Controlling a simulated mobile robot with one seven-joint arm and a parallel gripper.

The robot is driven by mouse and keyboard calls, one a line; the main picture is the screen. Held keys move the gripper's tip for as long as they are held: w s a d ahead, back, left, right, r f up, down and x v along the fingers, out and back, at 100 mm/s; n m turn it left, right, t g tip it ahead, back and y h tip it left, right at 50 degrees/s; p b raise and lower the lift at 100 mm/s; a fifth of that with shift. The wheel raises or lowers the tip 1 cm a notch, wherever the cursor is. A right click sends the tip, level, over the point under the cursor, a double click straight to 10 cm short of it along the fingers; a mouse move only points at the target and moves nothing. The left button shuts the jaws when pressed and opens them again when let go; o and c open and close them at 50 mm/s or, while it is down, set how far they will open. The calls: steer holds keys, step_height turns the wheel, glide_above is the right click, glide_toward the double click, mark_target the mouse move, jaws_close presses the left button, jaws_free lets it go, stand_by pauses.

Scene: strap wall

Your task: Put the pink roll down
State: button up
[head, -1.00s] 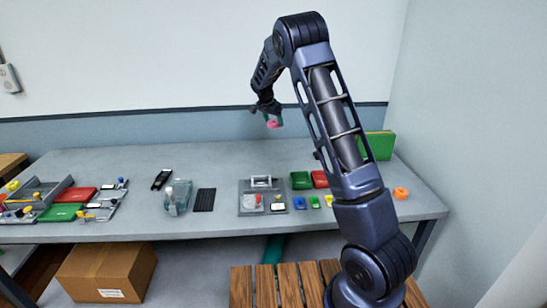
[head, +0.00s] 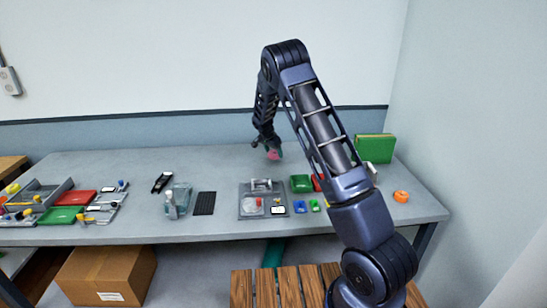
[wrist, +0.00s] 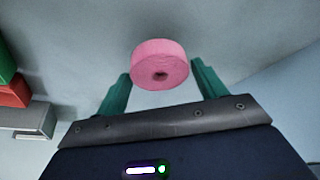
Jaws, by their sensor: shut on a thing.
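The pink roll (wrist: 160,62) is a short cylinder with a dark hole in its end. It sits between the green fingertips of my gripper (wrist: 160,78) in the wrist view. In the head view the pink roll (head: 273,155) shows at the tip of my gripper (head: 267,146), low over the back middle of the grey table (head: 225,160). My gripper is shut on it. I cannot tell whether the roll touches the table top.
A grey fixture (head: 262,198) stands in front of the gripper, with a green bin (head: 301,184) to its right. A green box (head: 375,148) and an orange roll (head: 401,196) are at the right. The back left of the table is clear.

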mark_target(273, 153)
steer(key=shift+f, duration=1.45)
steer(key=shift+f, duration=0.15)
steer(key=o, duration=1)
steer(key=v, duration=1.2)
steer(key=shift+r, duration=0.2)
